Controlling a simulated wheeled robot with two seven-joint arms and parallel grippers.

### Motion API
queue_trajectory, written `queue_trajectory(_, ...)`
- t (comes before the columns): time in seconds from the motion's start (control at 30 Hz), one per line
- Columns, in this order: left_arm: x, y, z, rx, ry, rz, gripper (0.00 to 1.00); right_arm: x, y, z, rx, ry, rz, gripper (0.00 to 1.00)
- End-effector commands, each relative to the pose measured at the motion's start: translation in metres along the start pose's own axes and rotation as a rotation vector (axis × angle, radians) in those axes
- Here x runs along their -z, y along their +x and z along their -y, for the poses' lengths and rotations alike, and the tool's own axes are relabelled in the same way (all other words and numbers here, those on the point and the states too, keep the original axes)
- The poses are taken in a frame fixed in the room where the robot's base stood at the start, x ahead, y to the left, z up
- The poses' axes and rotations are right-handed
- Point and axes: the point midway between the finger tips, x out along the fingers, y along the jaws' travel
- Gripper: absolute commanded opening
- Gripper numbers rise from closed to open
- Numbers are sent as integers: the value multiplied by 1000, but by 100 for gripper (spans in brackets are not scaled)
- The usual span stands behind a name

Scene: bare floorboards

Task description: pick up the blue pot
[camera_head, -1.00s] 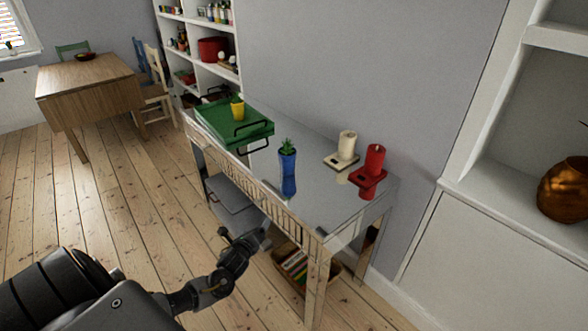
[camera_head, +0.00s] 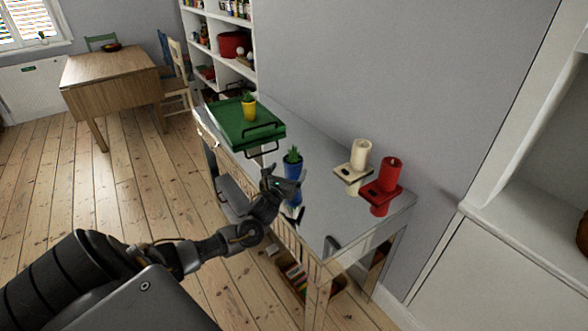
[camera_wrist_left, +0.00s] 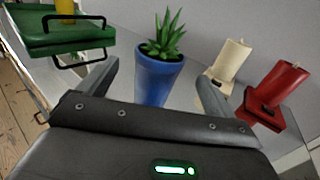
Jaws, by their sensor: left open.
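The blue pot (camera_head: 293,168) holds a spiky green plant and stands upright on the shiny grey tabletop (camera_head: 325,205). In the left wrist view the blue pot (camera_wrist_left: 157,80) is ahead of my left gripper, between its spread fingers. My left gripper (camera_head: 285,183) is open, at the near side of the pot, and hides part of its lower body in the head view. The gripper also shows in the wrist view (camera_wrist_left: 158,88). I cannot tell whether a finger touches the pot. My right gripper is not in view.
A green tray (camera_head: 232,131) with a yellow pot (camera_head: 249,108) stands at the table's left end. A cream candle (camera_head: 361,155) and a red candle (camera_head: 388,175) in holders stand to the right of the blue pot. The wall is behind.

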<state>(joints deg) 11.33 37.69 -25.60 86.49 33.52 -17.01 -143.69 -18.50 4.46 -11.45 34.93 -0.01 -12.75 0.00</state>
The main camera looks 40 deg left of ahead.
Motion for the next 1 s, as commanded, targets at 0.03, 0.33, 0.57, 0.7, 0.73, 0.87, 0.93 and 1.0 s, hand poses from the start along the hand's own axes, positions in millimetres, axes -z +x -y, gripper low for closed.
queue_trajectory(0.03, 0, 5, -1, -2, -1, 0, 91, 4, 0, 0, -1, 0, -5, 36)
queue_trajectory(0.33, -1, 17, -2, -4, -1, -1, 91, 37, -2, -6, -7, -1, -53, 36)
queue_trajectory(0.57, -4, 49, 0, -6, -2, -1, 91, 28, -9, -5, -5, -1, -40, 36)
queue_trajectory(0.7, -2, 61, 0, -5, -2, -2, 91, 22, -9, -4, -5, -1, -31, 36)
queue_trajectory(0.73, -2, 62, -1, -5, -2, -2, 91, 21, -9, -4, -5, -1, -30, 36)
queue_trajectory(0.87, -2, 63, -1, -4, -1, -2, 91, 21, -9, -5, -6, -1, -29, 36)
queue_trajectory(0.93, -2, 63, -1, -3, -1, -2, 91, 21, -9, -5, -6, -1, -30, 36)
queue_trajectory(1.0, -2, 63, -1, -3, -1, -2, 88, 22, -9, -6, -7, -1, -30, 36)
